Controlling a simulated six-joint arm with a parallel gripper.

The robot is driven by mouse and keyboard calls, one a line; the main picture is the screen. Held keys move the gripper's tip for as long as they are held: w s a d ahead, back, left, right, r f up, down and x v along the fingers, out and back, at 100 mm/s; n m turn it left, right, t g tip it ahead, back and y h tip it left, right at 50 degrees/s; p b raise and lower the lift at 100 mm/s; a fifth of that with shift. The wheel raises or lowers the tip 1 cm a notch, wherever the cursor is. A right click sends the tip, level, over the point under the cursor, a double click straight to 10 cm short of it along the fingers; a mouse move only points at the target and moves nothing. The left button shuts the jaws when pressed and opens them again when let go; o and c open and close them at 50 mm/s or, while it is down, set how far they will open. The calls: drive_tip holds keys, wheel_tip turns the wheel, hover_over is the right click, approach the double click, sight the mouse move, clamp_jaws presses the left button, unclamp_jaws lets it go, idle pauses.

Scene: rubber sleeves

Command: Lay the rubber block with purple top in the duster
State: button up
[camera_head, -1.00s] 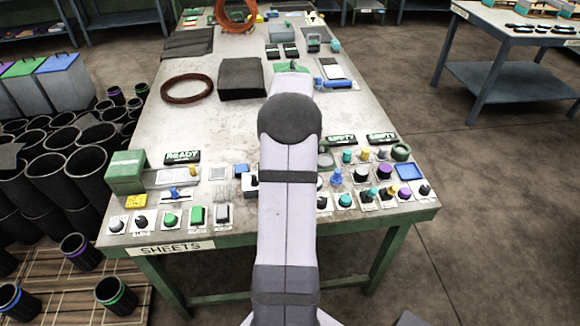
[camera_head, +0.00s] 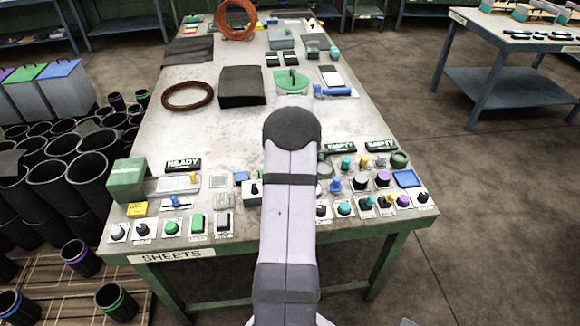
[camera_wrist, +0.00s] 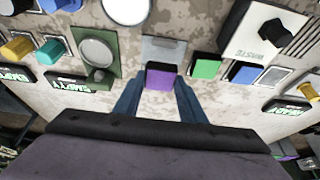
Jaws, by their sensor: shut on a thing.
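The block with the purple top (camera_wrist: 160,78) is between the two blue fingers of my gripper (camera_wrist: 158,92) in the wrist view. The fingers are shut on its sides. A pale grey flat piece (camera_wrist: 163,47) lies just beyond the block; I cannot tell whether the block touches it. In the head view my own arm hides my gripper and the block. I cannot tell for sure which thing is the duster.
In the wrist view, a green block (camera_wrist: 207,67) and a blue block (camera_wrist: 243,73) stand right of my fingers. A green plate with a round grey cap (camera_wrist: 98,53) is at left. The table's middle (camera_head: 225,130) is mostly clear.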

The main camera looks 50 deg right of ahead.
drive_tip(key=shift+f+p, duration=0.5)
drive_tip(key=shift+f, duration=1.35)
drive_tip(key=shift+f, duration=0.2)
drive_tip(key=o, duration=1.1)
drive_tip(key=shift+c, duration=0.2)
drive_tip(key=shift+r, duration=0.2)
drive_tip(key=shift+s+r, duration=0.1)
drive_tip(key=shift+r, duration=0.3)
drive_tip(key=b+v, duration=0.3)
drive_tip(key=v, duration=0.8)
drive_tip(key=shift+a, duration=0.2)
